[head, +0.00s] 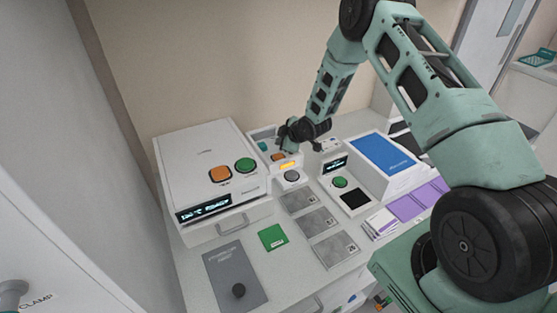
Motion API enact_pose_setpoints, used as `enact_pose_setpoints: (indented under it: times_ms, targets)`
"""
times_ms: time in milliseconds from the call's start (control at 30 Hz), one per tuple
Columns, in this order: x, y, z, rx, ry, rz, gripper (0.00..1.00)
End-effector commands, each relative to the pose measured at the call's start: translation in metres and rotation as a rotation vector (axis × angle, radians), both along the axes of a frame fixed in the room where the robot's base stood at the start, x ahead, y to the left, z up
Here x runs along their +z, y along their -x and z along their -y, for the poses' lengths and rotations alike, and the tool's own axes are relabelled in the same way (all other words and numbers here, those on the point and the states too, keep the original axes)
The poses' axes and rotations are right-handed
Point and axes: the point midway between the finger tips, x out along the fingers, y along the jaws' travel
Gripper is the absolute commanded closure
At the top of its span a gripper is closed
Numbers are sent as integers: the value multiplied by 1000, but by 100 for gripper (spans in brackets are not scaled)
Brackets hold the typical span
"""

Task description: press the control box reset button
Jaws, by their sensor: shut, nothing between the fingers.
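A small white box (262,134) stands at the back middle of the bench, with a green button (262,146), an orange button (277,156) and a lit orange panel (288,166) on it. A larger white box (190,150) at the left has an orange button (220,174), a green button (244,165) and a lit display (203,209). No label lets me tell which is the control box or its reset button. My gripper (284,133) is shut and empty, close to the small box's back right. Its fingertips are small and dark; contact cannot be told.
A device with a blue panel (382,155) and green button (340,182) stands to the right. Grey plates (316,222), a green card (272,237) and purple cards (406,208) lie on the bench. A grey board with a black knob (234,275) lies in front.

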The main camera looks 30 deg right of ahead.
Motion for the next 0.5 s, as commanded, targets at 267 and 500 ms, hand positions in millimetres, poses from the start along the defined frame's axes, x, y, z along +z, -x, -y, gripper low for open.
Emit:
enact_pose_setpoints:
  times_ms: [267,500]
  targets:
    - [-35,0,0,1,1,0,100]
    - [-36,0,0,1,1,0,100]
